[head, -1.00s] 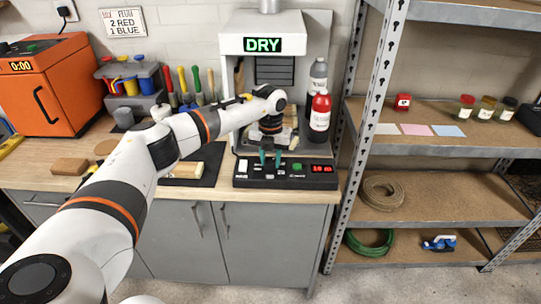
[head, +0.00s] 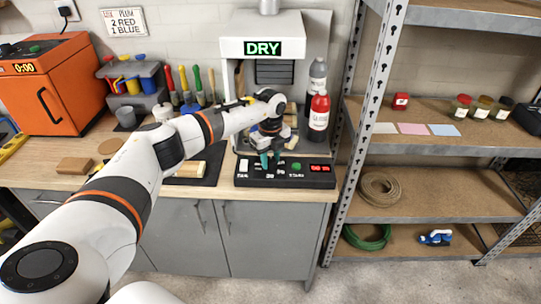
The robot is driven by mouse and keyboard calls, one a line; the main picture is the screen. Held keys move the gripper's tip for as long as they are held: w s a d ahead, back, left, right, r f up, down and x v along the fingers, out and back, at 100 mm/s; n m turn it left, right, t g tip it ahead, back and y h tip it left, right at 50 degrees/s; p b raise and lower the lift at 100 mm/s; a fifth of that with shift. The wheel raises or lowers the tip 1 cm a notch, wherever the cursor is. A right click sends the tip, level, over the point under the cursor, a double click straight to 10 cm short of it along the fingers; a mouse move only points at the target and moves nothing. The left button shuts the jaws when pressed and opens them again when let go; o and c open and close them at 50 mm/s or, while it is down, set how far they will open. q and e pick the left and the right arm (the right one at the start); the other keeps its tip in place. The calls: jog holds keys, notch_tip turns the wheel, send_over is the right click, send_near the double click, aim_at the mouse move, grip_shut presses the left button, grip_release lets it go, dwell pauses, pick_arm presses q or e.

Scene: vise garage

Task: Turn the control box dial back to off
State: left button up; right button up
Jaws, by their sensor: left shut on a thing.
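The black control box (head: 318,179) lies on the workbench in front of the grey spray booth, with a white switch, a green button and a red display on its top. My left gripper (head: 270,160) points down over the left-middle part of the box. Its teal fingertips are shut at the dial, which is mostly hidden by the fingers. The booth's sign (head: 263,47) reads DRY in green. My right gripper is not in view.
A red bottle (head: 319,112) and a grey bottle (head: 318,75) stand behind the box at the right. A metal shelf post (head: 368,130) rises right of the bench. An orange oven (head: 48,90) stands at the far left.

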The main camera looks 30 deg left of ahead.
aim_at(270, 160)
pick_arm(q)
jog(key=shift+w+r+n, duration=0.1)
jog(key=shift+r+n, duration=0.1)
jog(key=shift+n, duration=0.4)
jog(key=o, duration=1)
jog(key=shift+f, duration=0.1)
jog(key=shift+c, duration=0.2)
notch_tip(270, 160, up, 12)
jog(key=b, duration=0.2)
jog(key=shift+b, duration=0.35)
